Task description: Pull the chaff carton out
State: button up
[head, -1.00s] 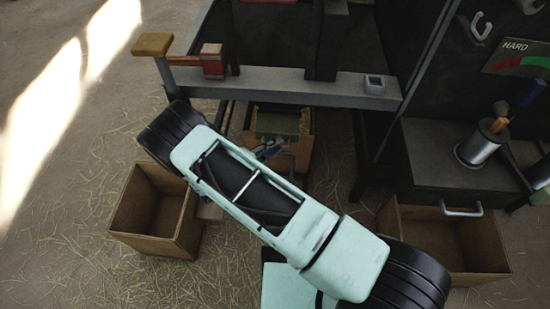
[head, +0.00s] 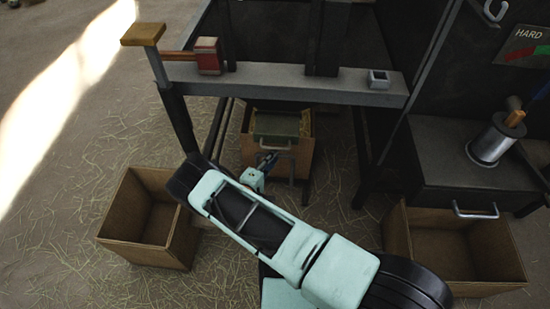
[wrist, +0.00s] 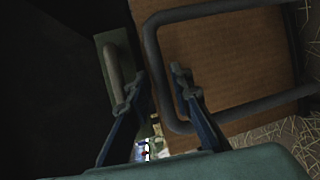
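The chaff carton (head: 262,185) is a brown box under the machine's grey crossbar, with straw-coloured contents at its rim. A green block with a handle (head: 276,126) sits at its top. A grey metal loop handle (head: 291,170) is on the carton's front face; in the wrist view the loop handle (wrist: 225,13) lies against the brown board (wrist: 225,65). My gripper (head: 268,160) is at the carton's front, by the loop. In the wrist view my gripper (wrist: 157,88) has its fingers apart, with the loop's left bar showing between them. I cannot tell whether they touch it.
An open brown box (head: 125,215) stands at the left, another (head: 460,245) at the right. The table legs and crossbar (head: 290,82) frame the carton. A dark cabinet (head: 450,160) is at the right. The floor in front has scattered straw.

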jog(key=shift+x, duration=1.05)
grip_shut()
